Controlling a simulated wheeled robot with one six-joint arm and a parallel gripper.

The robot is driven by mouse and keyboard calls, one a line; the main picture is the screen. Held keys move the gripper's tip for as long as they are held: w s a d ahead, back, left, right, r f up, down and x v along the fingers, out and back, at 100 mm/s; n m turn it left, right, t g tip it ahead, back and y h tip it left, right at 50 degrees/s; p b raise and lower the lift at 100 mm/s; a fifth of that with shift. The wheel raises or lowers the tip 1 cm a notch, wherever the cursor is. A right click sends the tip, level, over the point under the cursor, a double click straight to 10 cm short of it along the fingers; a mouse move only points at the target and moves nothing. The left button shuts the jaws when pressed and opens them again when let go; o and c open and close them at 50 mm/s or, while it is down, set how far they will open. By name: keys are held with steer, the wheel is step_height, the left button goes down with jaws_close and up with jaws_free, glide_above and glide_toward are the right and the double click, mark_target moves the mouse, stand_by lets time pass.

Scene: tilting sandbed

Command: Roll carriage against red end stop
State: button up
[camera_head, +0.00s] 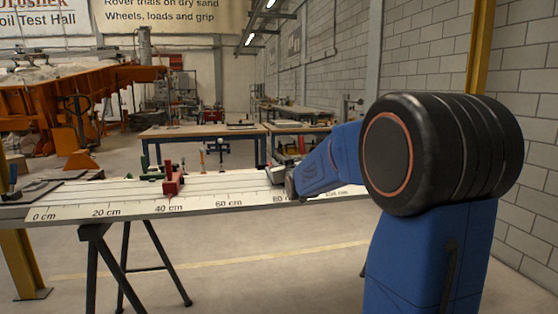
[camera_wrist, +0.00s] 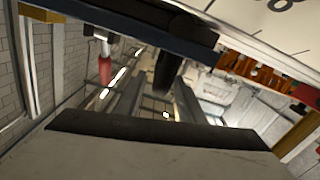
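The red end stop (camera_head: 173,179) stands upright on the white rail bench (camera_head: 120,202), near the 40 cm mark of its scale. My gripper (camera_head: 288,184) is low over the bench near the 80 cm mark, well to the right of the red stop. A small light grey piece (camera_head: 274,174), possibly the carriage, shows just left of my gripper; most of it is hidden. I cannot tell whether they touch. The wrist view is tilted and shows the bench's scale edge (camera_wrist: 270,25) at top right.
Small posts and a green-and-red item (camera_head: 168,166) stand along the bench's far side. Blue-edged worktables (camera_head: 205,131) stand behind. An orange sandbed frame (camera_head: 60,100) is at left. The rail between the red stop and my gripper looks clear.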

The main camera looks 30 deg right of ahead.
steer(key=shift+x, duration=2.35)
jaws_close()
